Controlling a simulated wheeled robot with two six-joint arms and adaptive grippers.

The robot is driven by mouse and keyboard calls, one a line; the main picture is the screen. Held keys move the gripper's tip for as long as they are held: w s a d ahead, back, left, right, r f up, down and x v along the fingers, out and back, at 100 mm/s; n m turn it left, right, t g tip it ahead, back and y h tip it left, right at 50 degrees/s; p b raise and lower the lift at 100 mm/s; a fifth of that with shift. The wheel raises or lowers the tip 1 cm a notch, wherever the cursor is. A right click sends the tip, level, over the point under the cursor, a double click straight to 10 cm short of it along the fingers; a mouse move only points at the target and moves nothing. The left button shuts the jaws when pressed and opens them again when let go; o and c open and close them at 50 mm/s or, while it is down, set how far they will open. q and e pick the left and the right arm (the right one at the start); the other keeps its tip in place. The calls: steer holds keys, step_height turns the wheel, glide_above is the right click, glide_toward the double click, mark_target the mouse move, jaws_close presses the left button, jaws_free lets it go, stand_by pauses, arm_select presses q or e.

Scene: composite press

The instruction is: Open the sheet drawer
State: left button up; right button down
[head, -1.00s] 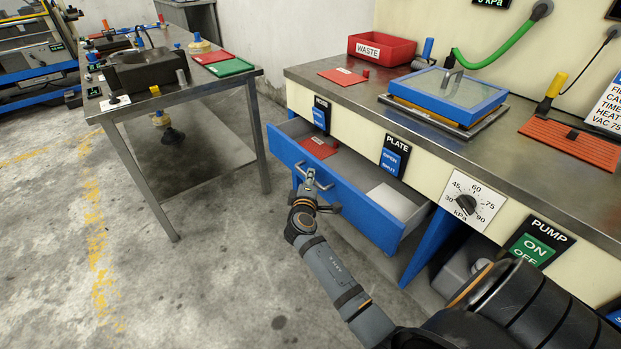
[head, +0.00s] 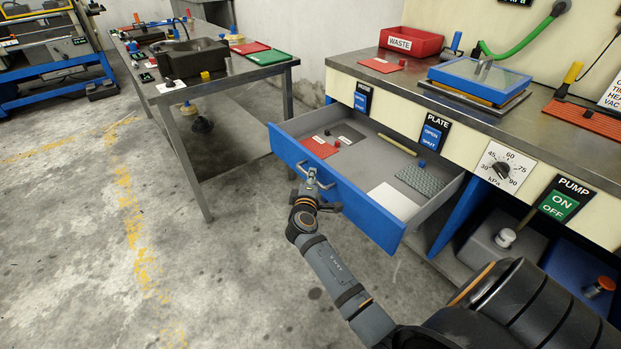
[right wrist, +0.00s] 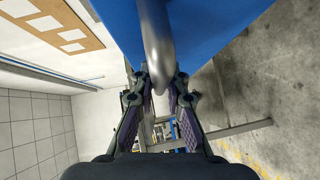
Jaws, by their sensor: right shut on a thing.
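The sheet drawer (head: 352,207) has a blue front and a grey inside, and it stands well out from under the press bench. My right gripper (head: 311,186) is shut on the drawer's metal handle (head: 326,186) at the blue front. The right wrist view shows the handle bar (right wrist: 157,45) between the two fingers (right wrist: 160,90). Inside the drawer lie a red sheet (head: 319,147), a dark patch, a white sheet (head: 393,201), a grey-green textured sheet (head: 420,180) and a tan rod (head: 397,144). My left gripper is not in view.
The press bench (head: 480,115) carries a red waste bin (head: 411,42) and a blue-framed plate (head: 480,80). A metal side table (head: 215,75) stands to the left of the drawer. The concrete floor (head: 215,270) in front and to the left is clear.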

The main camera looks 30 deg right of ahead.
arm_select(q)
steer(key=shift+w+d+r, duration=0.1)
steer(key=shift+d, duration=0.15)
arm_select(e)
steer(key=c, duration=1.3)
jaws_free()
steer(key=shift+c, duration=0.2)
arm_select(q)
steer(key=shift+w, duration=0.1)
arm_select(e)
steer(key=shift+s+a, duration=0.1)
steer(key=shift+s, duration=0.05)
steer(key=v, duration=0.7)
steer(key=shift+r, duration=0.1)
